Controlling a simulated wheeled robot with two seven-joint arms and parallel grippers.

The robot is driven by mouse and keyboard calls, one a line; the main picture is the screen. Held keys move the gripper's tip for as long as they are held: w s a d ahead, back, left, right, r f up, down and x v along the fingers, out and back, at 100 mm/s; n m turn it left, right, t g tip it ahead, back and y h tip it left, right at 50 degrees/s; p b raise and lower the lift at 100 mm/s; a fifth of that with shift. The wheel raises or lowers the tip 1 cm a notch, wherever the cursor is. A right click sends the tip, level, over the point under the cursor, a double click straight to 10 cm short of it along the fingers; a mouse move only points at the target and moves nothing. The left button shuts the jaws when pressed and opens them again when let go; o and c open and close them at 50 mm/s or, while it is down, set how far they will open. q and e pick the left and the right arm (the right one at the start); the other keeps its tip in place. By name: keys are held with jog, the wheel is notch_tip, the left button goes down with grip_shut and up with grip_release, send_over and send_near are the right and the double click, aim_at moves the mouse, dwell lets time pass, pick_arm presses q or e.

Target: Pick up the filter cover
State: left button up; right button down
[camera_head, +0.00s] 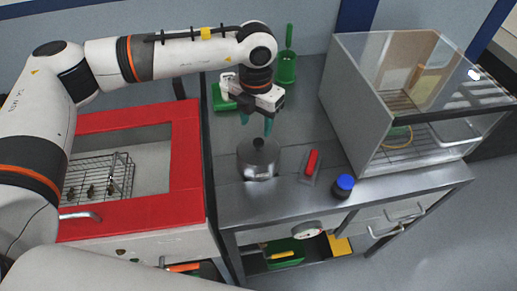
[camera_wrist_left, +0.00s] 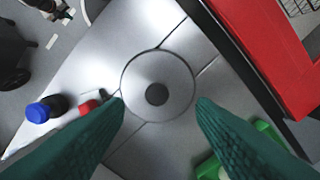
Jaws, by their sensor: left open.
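The filter cover (camera_head: 258,157) is a round grey metal piece with a dark knob on top, standing on the steel table. In the left wrist view the cover (camera_wrist_left: 158,80) shows from above, its dark knob (camera_wrist_left: 156,94) near the middle. My left gripper (camera_head: 256,126) points down just above the cover in the head view. Its green fingers (camera_wrist_left: 160,108) are spread apart with nothing between them, and the cover appears beyond and between the fingertips. My right gripper is not in view.
A red-handled tool (camera_head: 312,162) and a blue-capped dark jar (camera_head: 343,186) stand right of the cover. A clear-walled box (camera_head: 400,110) fills the table's right side. A red-framed cabinet (camera_head: 187,155) is at left. Green containers (camera_head: 286,68) stand behind.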

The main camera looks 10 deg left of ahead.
aim_at(259, 141)
pick_arm(q)
jog(key=shift+f, duration=0.4)
jog(key=shift+w+f, duration=0.15)
jog(key=shift+f, duration=0.1)
jog(key=f+p, duration=0.2)
jog(key=f, duration=0.1)
jog(key=f+p, duration=0.1)
jog(key=shift+d+f, duration=0.2)
jog(key=shift+d, duration=0.05)
jog(key=shift+f, duration=0.4)
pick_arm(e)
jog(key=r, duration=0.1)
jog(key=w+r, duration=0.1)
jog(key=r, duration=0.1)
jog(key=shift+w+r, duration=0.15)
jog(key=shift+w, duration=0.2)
pick_arm(q)
jog(key=shift+c, duration=0.5)
jog(key=shift+r, duration=0.1)
grip_shut()
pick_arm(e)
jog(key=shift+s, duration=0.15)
